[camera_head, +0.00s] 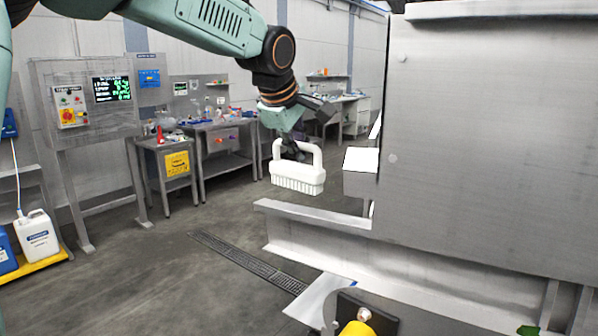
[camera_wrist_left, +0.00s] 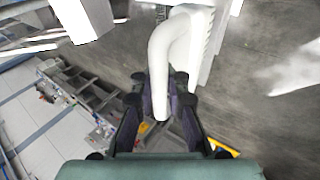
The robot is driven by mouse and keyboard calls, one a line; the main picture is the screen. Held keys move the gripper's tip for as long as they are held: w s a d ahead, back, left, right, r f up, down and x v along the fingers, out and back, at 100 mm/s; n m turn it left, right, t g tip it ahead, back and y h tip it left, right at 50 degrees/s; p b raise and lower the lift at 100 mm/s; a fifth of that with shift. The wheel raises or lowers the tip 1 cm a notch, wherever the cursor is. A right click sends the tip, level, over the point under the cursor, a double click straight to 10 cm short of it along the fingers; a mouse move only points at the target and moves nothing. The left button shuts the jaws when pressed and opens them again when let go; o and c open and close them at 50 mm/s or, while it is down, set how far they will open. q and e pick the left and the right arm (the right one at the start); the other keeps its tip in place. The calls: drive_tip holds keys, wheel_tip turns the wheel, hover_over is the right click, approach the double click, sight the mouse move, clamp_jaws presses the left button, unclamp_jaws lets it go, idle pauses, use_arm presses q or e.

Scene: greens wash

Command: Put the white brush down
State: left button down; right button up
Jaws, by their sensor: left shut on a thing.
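The white brush (camera_head: 298,176) hangs from my left gripper (camera_head: 292,150) in the head view, bristles down and handle loop up. My left gripper is shut on the brush's handle and holds it in the air, left of the big steel machine. In the left wrist view the white handle (camera_wrist_left: 165,60) runs between the dark fingers of my left gripper (camera_wrist_left: 160,95), and the bristle side faces right. My right gripper is not in view.
A steel ledge (camera_head: 310,215) juts out from the big steel machine (camera_head: 480,150), below and right of the brush. A floor drain (camera_head: 245,262) crosses the open floor. Steel tables (camera_head: 225,140) and a control panel (camera_head: 85,95) stand at the back left. A white jug (camera_head: 37,240) stands at far left.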

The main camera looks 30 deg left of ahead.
sight(299, 165)
use_arm(q)
drive_tip(key=shift+f, duration=0.35)
drive_tip(key=f, duration=0.3)
drive_tip(key=shift+w+d+f, duration=0.1)
drive_tip(key=shift+d, duration=0.25)
drive_tip(key=shift+a, duration=0.25)
drive_tip(key=shift+a+f, duration=0.1)
drive_tip(key=shift+f+b, duration=0.25)
drive_tip(key=shift+b, duration=0.2)
drive_tip(key=c, duration=1.6)
unclamp_jaws()
drive_tip(key=shift+d+r, duration=0.1)
drive_tip(key=shift+d, duration=0.2)
drive_tip(key=shift+c, duration=0.2)
drive_tip(key=o, duration=0.3)
drive_tip(key=shift+a, duration=0.25)
drive_tip(key=shift+d, duration=0.15)
